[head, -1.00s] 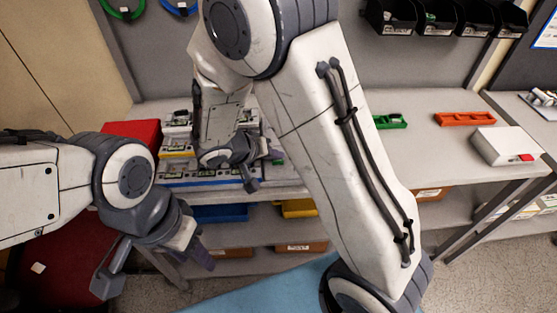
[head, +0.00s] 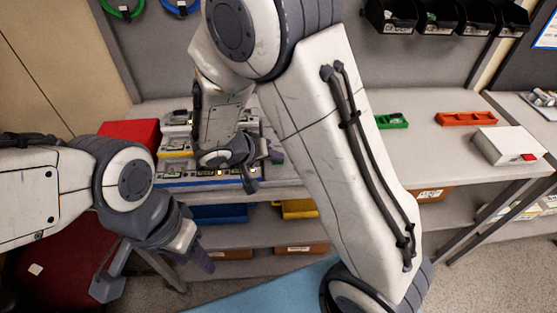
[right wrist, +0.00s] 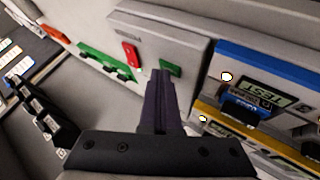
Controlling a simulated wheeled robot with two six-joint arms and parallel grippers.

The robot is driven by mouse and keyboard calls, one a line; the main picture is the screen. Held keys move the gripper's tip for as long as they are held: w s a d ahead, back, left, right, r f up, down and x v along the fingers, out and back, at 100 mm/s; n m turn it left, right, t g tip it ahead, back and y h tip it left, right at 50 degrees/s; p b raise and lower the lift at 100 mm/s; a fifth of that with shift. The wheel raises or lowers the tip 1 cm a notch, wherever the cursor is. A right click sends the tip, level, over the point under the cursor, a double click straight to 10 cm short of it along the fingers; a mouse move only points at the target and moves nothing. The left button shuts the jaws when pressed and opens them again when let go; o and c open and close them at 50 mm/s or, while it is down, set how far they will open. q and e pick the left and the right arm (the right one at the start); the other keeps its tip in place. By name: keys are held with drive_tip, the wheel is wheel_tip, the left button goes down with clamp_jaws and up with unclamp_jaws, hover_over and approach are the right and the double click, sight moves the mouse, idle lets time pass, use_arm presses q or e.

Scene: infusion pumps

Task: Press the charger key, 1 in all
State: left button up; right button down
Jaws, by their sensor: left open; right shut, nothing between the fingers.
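In the right wrist view a grey box (right wrist: 185,40) carries a red part (right wrist: 131,55) and a green part (right wrist: 170,68); I cannot tell for sure whether it is the charger or which part is its key. My right gripper (right wrist: 160,76) is shut and empty, its tips just in front of the box near the green part; contact cannot be told. In the head view my right gripper (head: 250,178) is over the bench's front edge, and my arm hides most of the box. My left gripper (head: 150,272) is open and empty, low in front of the bench.
A blue-edged pump (right wrist: 265,90) with a TEST display stands beside the grey box, and a yellow-edged one (right wrist: 235,128) beyond it. A green tray (head: 391,121), an orange tray (head: 466,118) and a white box (head: 508,146) with a red part stand on the bench to the right.

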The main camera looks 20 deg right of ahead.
sight(275, 164)
idle(0.3)
drive_tip(key=shift+r, duration=0.75)
drive_tip(key=shift+r+p, duration=0.1)
drive_tip(key=shift+p, duration=0.2)
drive_tip(key=shift+r+p, duration=1.2)
drive_tip(key=shift+r, duration=1.25)
